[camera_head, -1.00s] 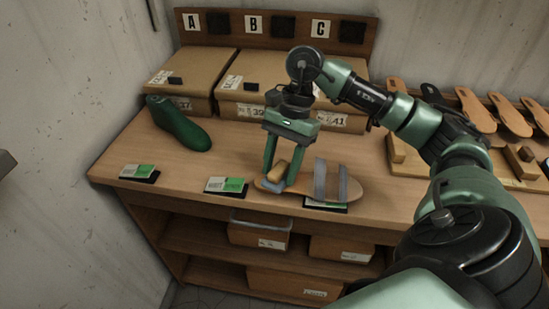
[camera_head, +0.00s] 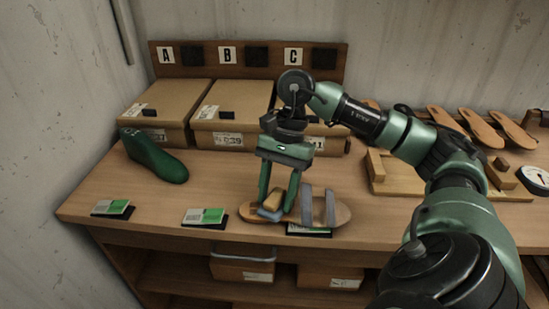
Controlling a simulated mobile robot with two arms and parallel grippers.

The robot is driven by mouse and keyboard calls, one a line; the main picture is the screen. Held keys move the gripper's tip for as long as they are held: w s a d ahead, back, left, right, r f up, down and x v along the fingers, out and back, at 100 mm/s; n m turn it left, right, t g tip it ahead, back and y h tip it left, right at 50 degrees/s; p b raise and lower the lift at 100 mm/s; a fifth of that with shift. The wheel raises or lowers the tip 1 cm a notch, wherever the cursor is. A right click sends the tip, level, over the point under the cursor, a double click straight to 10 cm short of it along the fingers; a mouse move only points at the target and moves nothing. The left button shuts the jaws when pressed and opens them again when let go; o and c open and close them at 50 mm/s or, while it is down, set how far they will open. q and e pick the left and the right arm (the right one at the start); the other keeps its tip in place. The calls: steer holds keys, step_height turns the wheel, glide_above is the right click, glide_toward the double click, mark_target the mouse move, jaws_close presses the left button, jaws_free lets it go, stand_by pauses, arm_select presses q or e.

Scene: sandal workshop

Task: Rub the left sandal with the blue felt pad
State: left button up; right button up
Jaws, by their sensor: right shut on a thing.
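The sandal (camera_head: 342,214) lies flat near the front edge of the workbench, with two grey upright straps across its right half. My right gripper (camera_head: 278,203) points down over the sandal's left half and is shut on the blue felt pad (camera_head: 269,213), which has a tan block on top. The pad is at the sole's upper face, just left of the straps; it looks in contact, but the fingers partly hide it. My left gripper is not in view.
A green shoe last (camera_head: 154,157) lies at the left. Cardboard boxes (camera_head: 168,104) line the back under signs A, B and C. Several sandal soles (camera_head: 478,128) lie at the right.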

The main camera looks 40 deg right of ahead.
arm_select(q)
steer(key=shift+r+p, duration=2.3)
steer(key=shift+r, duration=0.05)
arm_select(e)
steer(key=shift+r, duration=3.55)
